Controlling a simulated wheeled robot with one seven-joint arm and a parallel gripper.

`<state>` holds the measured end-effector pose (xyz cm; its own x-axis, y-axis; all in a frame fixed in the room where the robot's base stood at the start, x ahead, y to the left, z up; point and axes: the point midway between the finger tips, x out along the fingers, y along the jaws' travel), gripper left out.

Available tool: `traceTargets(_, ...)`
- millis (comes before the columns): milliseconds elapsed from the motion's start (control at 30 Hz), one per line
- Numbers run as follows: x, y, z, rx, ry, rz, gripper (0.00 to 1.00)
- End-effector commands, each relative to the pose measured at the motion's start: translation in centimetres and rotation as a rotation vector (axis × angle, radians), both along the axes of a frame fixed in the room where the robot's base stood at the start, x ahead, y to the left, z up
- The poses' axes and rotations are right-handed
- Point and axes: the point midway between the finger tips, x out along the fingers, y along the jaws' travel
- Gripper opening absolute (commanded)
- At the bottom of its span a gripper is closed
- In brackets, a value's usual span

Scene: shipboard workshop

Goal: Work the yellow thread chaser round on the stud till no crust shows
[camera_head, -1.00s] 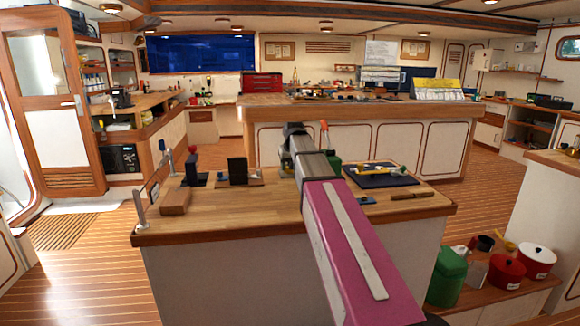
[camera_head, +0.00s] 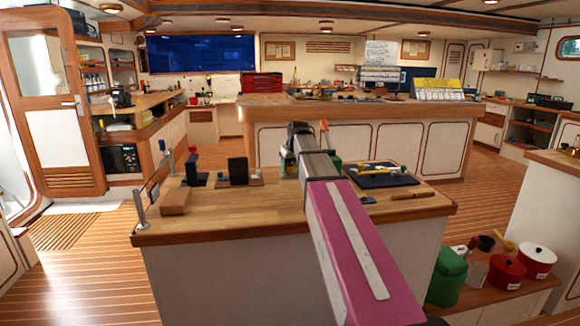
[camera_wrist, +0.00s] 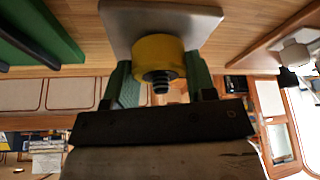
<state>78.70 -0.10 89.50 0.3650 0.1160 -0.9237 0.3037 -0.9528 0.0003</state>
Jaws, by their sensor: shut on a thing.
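The yellow thread chaser (camera_wrist: 157,56) is a round ring in the middle of the wrist view. My gripper (camera_wrist: 160,78) is shut on it, with a green-padded finger on each side. The dark threaded stud (camera_wrist: 160,82) shows through the chaser's middle, its end towards the camera. The chaser sits against or close to a grey metal plate (camera_wrist: 115,22). I see no clear crust on the short visible piece of stud; the rest is hidden by the chaser. In the head view my arm hides the chaser and stud.
The wooden bench (camera_head: 240,212) bears a wooden block (camera_head: 175,202), a black block on a board (camera_head: 238,170), a dark mat (camera_head: 400,178) with a yellow tool, and a wooden-handled tool (camera_head: 413,195). A green piece (camera_wrist: 35,35) stands near my gripper in the wrist view.

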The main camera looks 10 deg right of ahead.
Motion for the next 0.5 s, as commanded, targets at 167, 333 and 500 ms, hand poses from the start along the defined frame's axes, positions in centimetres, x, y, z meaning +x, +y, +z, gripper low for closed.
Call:
traceTargets(167, 0.14, -0.15, 0.02, 0.001, 0.0, 0.186, 0.19)
traceTargets(333, 0.2, -0.17, 0.03, 0.002, 0.0, 0.37, 0.19)
traceTargets(500, 0.19, -0.22, 0.03, 0.002, 0.001, 0.531, 0.19)
